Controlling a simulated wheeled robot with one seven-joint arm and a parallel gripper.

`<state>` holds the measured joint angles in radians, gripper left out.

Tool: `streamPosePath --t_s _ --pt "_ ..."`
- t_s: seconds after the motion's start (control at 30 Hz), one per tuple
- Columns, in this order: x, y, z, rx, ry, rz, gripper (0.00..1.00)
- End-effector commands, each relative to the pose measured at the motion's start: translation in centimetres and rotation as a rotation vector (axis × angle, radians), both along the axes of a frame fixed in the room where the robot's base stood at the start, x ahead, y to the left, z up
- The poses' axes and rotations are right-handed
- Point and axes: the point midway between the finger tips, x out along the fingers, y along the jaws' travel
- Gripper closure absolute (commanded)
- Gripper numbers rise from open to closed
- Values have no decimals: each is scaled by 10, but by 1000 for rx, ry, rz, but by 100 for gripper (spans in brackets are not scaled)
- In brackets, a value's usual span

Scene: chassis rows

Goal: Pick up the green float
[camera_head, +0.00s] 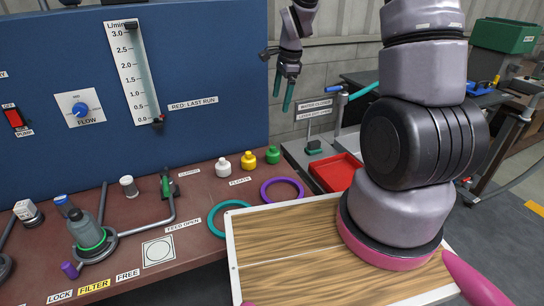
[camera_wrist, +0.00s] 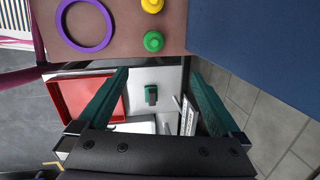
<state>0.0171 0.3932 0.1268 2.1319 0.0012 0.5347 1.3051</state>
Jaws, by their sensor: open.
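The green float (camera_head: 272,155) stands upright on the brown bench top, at the right end of a short row by the blue panel. It also shows in the wrist view (camera_wrist: 153,41), above centre, just beyond the line of my fingertips. The yellow float (camera_head: 248,160) and white float (camera_head: 222,167) stand to its left. My gripper (camera_head: 282,98) is open, with teal fingers apart and nothing between them. It hangs above and to the right of the green float in the head view and is not touching it. The wrist view also shows my gripper (camera_wrist: 160,74).
A purple ring (camera_head: 282,180) and a teal ring (camera_head: 212,220) lie in front of the floats. A red tray (camera_head: 335,173) is right of the bench. The blue panel (camera_head: 210,80) rises directly behind the floats.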

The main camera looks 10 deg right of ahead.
Motion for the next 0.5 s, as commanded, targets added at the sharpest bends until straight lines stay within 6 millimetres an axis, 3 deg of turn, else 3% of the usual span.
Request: streamPosePath --t_s 0.03,0.2,0.5 --pt "4 3 -29 11 40 -53 0" --pt "12 13 -92 37 121 -206 0" --pt "13 20 -144 48 165 -294 0"
